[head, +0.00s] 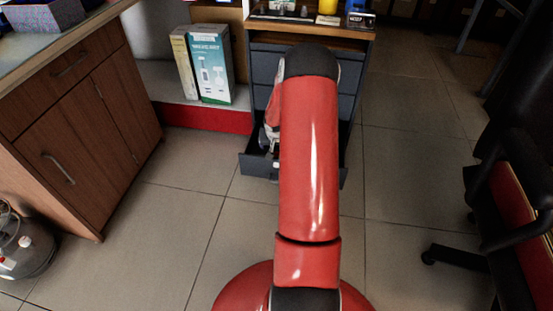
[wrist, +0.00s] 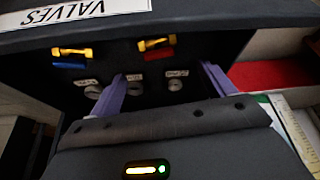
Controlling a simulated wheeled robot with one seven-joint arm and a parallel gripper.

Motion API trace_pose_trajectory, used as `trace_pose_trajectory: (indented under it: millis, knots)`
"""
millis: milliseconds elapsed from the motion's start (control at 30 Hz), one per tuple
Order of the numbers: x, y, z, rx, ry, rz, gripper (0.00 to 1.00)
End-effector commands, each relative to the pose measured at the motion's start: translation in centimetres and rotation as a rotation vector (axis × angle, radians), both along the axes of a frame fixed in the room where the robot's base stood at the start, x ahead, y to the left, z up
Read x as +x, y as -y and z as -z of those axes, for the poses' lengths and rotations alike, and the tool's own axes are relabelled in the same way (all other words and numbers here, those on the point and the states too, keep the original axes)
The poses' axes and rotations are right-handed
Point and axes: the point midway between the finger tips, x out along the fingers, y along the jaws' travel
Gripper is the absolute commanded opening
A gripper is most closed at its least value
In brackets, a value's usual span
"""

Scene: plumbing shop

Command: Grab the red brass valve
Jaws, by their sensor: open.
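The red-handled brass valve (wrist: 158,52) lies in a dark open drawer in the wrist view, above centre. A blue-handled brass valve (wrist: 70,56) lies to its left. My gripper (wrist: 162,72) shows two purple fingers, spread apart and empty. The red valve appears between and beyond the fingertips, with no visible contact. In the head view, the open drawer (head: 258,165) is low on the grey cabinet, and my red arm hides much of it. The valves cannot be seen there.
In the wrist view, the drawer front (wrist: 25,42) carries an upside-down VALVES label (wrist: 75,12). Silver round parts (wrist: 175,85) with white tags lie near the fingers. In the head view, a wooden cabinet (head: 85,130) stands left and a chair (head: 520,210) right.

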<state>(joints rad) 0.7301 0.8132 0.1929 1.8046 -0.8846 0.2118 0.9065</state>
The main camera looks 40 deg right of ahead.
Motion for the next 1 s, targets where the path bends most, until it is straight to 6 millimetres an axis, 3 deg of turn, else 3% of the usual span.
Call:
trace_pose_trajectory:
  millis: [433,767,1000]
  knots:
    - [1.4,1.2,5.8,0.001,-0.003,-0.001,0.82]
    - [1.7,1.5,6.6,0.0,-0.002,-0.001,0.82]
    - [1.7,1.5,6.5,0.0,-0.002,-0.001,0.54]
